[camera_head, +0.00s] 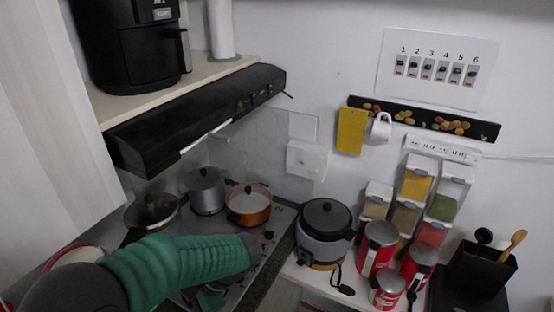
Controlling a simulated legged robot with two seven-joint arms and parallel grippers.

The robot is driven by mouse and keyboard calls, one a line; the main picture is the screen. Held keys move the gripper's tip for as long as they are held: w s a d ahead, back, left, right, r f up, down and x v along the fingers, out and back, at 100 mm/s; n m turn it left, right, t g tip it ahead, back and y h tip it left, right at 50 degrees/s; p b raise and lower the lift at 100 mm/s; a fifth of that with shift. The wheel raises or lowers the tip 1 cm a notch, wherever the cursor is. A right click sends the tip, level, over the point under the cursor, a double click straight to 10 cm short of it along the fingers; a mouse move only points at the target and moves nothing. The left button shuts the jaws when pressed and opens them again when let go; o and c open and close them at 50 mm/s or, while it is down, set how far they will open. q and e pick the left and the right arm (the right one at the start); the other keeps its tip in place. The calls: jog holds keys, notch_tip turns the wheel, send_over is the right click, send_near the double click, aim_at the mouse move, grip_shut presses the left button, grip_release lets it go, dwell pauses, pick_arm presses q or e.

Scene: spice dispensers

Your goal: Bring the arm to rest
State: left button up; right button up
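My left arm, in a green ribbed sleeve, comes in from the lower left of the head view and reaches across the front of the stove (278,222). Its dark grey joint is near the stove's right side, and another green part shows below it at the bottom edge. I cannot see the fingers of my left gripper. My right arm and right gripper are not in the picture.
Pots (206,190) and an orange pan (248,204) stand behind my arm. A cooker (324,232), red canisters (377,248) and spice dispensers (416,184) stand right. A black range hood (200,115) hangs above. A utensil holder (480,272) is far right.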

pick_arm(q)
jog(key=shift+a, duration=0.15)
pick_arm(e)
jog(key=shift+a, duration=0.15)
pick_arm(q)
jog(key=s+d+f+n+t+h+b, duration=0.1)
jog(key=s+f+n+t+h+b, duration=0.1)
jog(key=f, duration=0.5)
jog(key=s+d+f+n+t+h+b, duration=0.2)
jog(key=s+f+n+h+b, duration=0.3)
jog(key=s+f+n+h, duration=0.1)
jog(key=shift+f+n, duration=0.5)
jog(key=shift+n, duration=0.5)
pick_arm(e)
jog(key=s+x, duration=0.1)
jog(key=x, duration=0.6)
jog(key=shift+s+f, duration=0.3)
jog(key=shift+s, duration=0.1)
pick_arm(q)
jog(key=shift+w, duration=0.15)
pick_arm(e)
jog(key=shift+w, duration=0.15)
pick_arm(q)
jog(key=shift+d, duration=0.1)
